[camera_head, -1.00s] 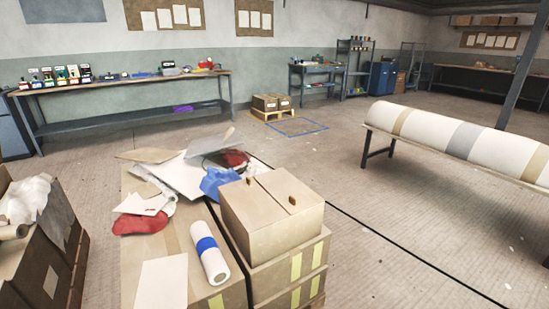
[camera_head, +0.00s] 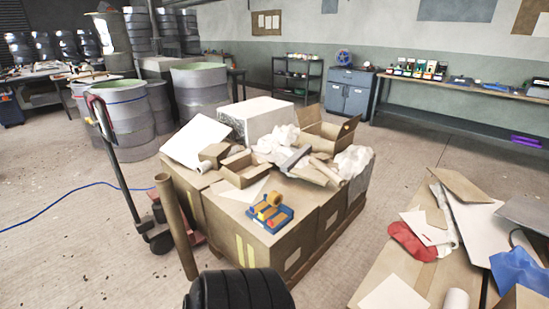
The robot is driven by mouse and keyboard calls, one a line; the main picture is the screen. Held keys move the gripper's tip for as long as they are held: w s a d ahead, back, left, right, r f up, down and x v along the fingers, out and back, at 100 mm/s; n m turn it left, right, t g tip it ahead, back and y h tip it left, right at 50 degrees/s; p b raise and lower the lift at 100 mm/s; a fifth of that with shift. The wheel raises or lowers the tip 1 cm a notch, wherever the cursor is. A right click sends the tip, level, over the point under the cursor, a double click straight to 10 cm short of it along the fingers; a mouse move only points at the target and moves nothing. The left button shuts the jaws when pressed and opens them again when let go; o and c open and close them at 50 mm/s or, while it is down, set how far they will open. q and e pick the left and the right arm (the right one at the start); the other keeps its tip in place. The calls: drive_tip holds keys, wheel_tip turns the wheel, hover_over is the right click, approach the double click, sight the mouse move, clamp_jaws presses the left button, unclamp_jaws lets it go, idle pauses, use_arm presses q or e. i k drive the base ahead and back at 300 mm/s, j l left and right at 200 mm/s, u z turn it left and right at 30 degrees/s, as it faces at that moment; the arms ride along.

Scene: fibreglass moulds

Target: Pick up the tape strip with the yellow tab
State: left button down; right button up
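I cannot make out a tape strip with a yellow tab in the head view. The pieces are too small to tell whether one is a tape strip. Neither of my grippers is in view.
Cardboard boxes (camera_head: 245,240) under scraps fill the middle; more (camera_head: 370,262) stand at right. A red-handled pallet jack (camera_head: 160,232) and a leaning brown tube (camera_head: 176,228) are left of them. Large drums (camera_head: 199,88) stand behind. Floor (camera_head: 60,250) is open at left.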

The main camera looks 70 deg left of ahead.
sight(270, 211)
drive_tip(key=u, duration=2.45)
drive_tip(key=i+j+z, duration=0.25)
drive_tip(key=i+j, duration=0.15)
drive_tip(key=j, duration=0.25)
drive_tip(key=i+j+z, duration=0.15)
drive_tip(key=j, duration=0.2)
drive_tip(key=i+j+z, duration=0.1)
drive_tip(key=j, duration=0.3)
drive_tip(key=i+j+z, duration=0.15)
drive_tip(key=j, duration=0.2)
drive_tip(key=i, duration=0.05)
